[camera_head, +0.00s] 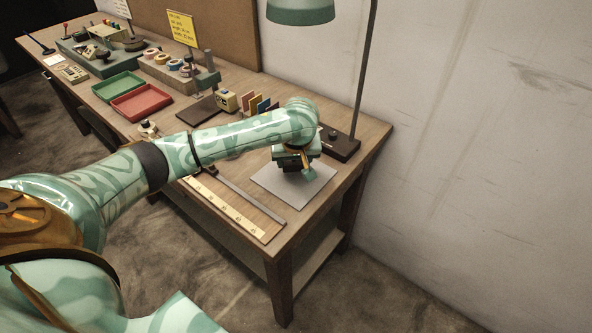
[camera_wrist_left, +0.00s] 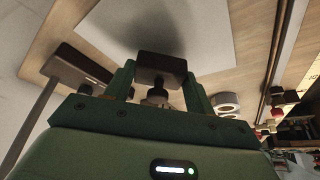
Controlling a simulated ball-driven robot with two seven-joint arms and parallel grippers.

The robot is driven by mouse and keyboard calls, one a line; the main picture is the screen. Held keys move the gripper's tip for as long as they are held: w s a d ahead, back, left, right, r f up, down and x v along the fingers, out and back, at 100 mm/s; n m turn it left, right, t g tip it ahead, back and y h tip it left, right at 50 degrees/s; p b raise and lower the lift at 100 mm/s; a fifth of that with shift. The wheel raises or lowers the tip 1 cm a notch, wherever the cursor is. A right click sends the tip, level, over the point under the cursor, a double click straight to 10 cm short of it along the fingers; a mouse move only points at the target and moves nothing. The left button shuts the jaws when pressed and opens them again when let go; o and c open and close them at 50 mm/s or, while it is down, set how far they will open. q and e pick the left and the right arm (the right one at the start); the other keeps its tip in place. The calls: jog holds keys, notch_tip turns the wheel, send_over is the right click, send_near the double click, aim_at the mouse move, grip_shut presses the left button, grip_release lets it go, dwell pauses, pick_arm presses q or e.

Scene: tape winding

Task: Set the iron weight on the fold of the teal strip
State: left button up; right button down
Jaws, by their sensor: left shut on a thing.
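My left gripper (camera_head: 298,165) is over the grey-white sheet (camera_head: 290,191) near the right end of the bench. In the left wrist view its two green fingers stand on either side of a dark block with a small knob, the iron weight (camera_wrist_left: 161,66). The gripper is shut on the weight. The pale sheet (camera_wrist_left: 196,28) shows beyond the weight, with a dark shadow on it. I cannot tell whether the weight touches the sheet. I cannot make out the teal strip or its fold in either view. My right gripper is not in view.
The lamp base (camera_head: 340,146) and its pole (camera_head: 365,75) stand right behind the gripper. A ruler strip (camera_head: 226,207) lies along the front edge. Red (camera_head: 141,102) and green (camera_head: 118,87) trays and tape rolls (camera_head: 174,65) are further left. The sheet's front part is clear.

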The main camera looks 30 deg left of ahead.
pick_arm(q)
notch_tip(320, 180, down, 2)
jog(key=shift+w+f+b, duration=0.1)
jog(key=shift+f+b, duration=0.15)
jog(key=shift+b, duration=0.25)
jog(key=shift+r, duration=0.25)
jog(key=o, duration=1.4)
jog(key=shift+f, duration=0.15)
